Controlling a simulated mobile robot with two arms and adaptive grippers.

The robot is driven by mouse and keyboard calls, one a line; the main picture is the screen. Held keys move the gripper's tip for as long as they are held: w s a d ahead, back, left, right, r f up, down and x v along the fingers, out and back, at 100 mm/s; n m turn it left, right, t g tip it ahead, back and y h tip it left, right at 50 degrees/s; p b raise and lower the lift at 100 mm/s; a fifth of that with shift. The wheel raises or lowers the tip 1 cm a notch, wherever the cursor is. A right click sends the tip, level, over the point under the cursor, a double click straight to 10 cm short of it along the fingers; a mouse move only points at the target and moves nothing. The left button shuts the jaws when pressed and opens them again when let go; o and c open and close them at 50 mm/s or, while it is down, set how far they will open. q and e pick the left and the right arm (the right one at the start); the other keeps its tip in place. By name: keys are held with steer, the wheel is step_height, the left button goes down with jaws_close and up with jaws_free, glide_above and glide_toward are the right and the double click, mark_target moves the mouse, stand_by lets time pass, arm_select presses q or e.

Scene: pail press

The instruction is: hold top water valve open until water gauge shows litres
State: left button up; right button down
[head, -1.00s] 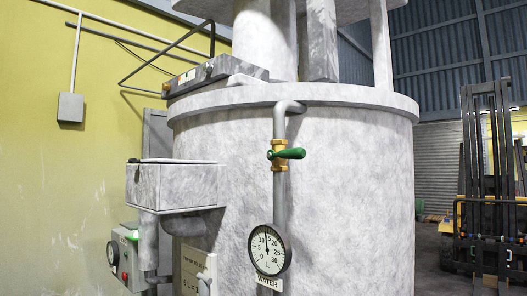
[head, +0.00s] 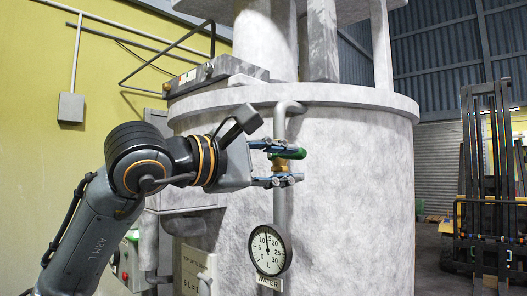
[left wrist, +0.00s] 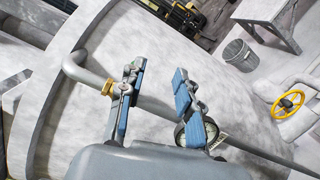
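The top water valve is a brass body (head: 279,168) with a green lever (head: 293,154) on a grey vertical pipe against the big grey vessel. Contact with the lever cannot be told. My right gripper is not in view.
The grey vessel (head: 350,190) fills the middle. A forklift (head: 487,190) stands at the right.

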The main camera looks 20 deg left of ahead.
mark_target(296, 155)
arm_select(q)
steer(key=w+r+n+t+y+p, duration=0.1)
steer(key=w+r+y+p, duration=0.1)
steer(key=w, duration=0.5)
steer(key=shift+w+a+p, duration=0.25)
steer(key=shift+p, duration=0.45)
steer(key=c, duration=0.3)
steer(key=shift+f, duration=0.1)
steer(key=c, duration=0.4)
